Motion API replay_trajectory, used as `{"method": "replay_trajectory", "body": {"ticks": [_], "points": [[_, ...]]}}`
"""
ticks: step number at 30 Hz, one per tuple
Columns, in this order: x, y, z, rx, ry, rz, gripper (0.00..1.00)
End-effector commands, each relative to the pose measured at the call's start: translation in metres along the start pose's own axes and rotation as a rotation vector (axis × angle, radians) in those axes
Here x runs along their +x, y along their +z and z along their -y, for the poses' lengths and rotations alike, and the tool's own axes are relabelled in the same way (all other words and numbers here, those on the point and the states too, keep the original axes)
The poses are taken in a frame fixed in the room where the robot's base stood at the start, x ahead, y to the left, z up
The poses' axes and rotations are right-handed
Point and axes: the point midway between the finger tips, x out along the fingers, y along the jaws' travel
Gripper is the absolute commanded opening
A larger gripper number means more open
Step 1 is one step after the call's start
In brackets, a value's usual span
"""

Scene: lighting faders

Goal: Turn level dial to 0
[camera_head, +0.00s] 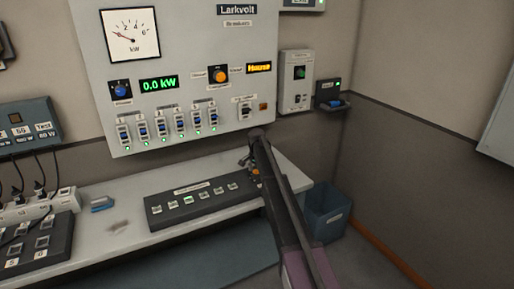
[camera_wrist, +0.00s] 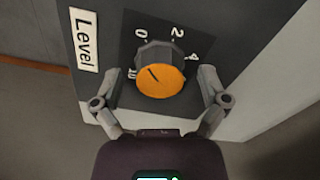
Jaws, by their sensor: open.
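The level dial (camera_wrist: 160,80) has a dark ribbed body and an orange cap, on a dark panel face with a white "Level" label (camera_wrist: 84,41). The marks 0, 2, 4 and 10 show around it; the others are hidden. The dark line on the cap points up and left, roughly in the direction of the 0 mark; the slanted view leaves the exact setting unclear. My gripper (camera_wrist: 158,86) is open, with one finger on either side of the dial. Contact cannot be told. In the head view my gripper (camera_head: 254,164) is at the bench's right end, largely hiding the dial.
The bench (camera_head: 110,229) bears a dark button panel (camera_head: 207,198) left of my arm. A wall cabinet (camera_head: 187,60) with switches and a meter is behind. A blue bin (camera_head: 328,212) stands on the floor at right. A grey wall box (camera_head: 296,82) hangs above my gripper's right.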

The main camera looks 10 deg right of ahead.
Motion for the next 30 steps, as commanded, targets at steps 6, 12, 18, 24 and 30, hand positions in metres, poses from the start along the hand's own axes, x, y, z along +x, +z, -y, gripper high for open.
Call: {"method": "replay_trajectory", "body": {"ticks": [6, 12, 18, 24, 30], "points": [[0.0000, 0.0000, 0.0000, 0.146, 0.000, 0.000, 0.94], [0.0000, 0.0000, 0.0000, 0.280, 0.000, 0.000, 0.94], [0.0000, 0.0000, 0.0000, 0.414, 0.000, 0.000, 0.94], [0.0000, 0.0000, 0.0000, 0.549, 0.000, 0.000, 0.94], [0.0000, 0.0000, 0.0000, 0.683, 0.000, 0.000, 0.94]]}}
